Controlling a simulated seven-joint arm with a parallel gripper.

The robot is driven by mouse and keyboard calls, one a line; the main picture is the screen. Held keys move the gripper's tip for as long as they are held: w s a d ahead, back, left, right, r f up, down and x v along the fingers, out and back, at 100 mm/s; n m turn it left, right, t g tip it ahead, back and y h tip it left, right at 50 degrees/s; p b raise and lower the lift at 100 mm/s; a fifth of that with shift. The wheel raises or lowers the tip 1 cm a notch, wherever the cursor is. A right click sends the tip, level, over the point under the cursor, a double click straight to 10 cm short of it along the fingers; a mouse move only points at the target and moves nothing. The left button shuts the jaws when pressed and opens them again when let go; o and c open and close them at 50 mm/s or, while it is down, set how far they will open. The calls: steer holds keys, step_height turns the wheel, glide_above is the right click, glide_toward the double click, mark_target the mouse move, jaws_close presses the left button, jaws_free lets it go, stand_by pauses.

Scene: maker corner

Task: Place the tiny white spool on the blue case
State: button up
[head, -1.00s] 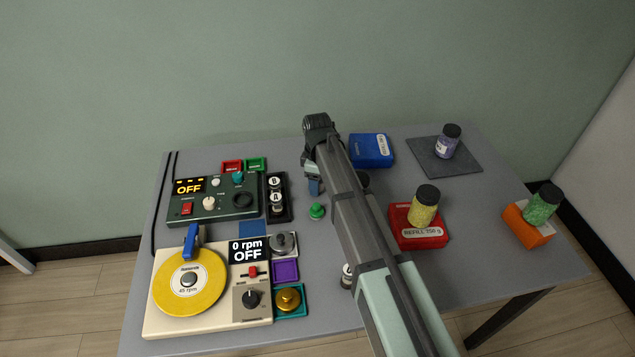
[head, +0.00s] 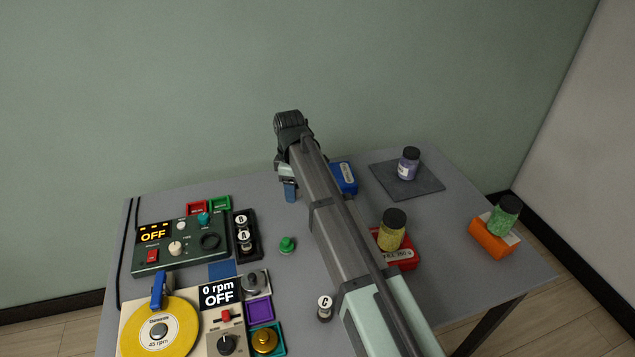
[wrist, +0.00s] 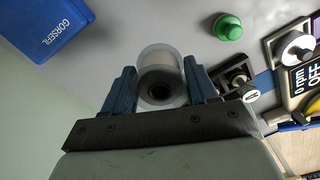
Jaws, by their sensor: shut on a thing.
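The tiny white spool (wrist: 161,75) sits between the blue fingers of my gripper (wrist: 162,85) in the wrist view, its round end with a dark centre facing the camera. My gripper is shut on it. In the head view my gripper (head: 290,192) is over the back of the table, left of the blue case, and the spool cannot be made out there. The blue case (head: 346,179) lies at the back, partly hidden by my arm. It also shows at the upper left of the wrist view (wrist: 42,22), apart from the spool.
A yellow jar (head: 391,232) is on a red case (head: 405,258), a green jar (head: 504,213) on an orange box (head: 490,240). A green button (head: 287,244) and control panels (head: 185,258) lie left.

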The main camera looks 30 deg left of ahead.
steer(key=w+d+r+m, duration=0.1)
steer(key=w+d+r, duration=0.15)
steer(key=w, duration=0.55)
steer(key=w+d+r+m, duration=0.1)
steer(key=w+d, duration=0.2)
steer(key=w, duration=0.4)
steer(key=r+n, duration=0.1)
steer(key=n, duration=0.4)
glide_above(335, 174)
step_height(335, 174, down, 10)
steer(key=shift+r, duration=0.25)
steer(key=shift+f, duration=0.15)
steer(key=o, duration=1.1)
steer(key=shift+c, duration=0.2)
step_height(335, 174, up, 12)
steer(key=shift+r, duration=0.2)
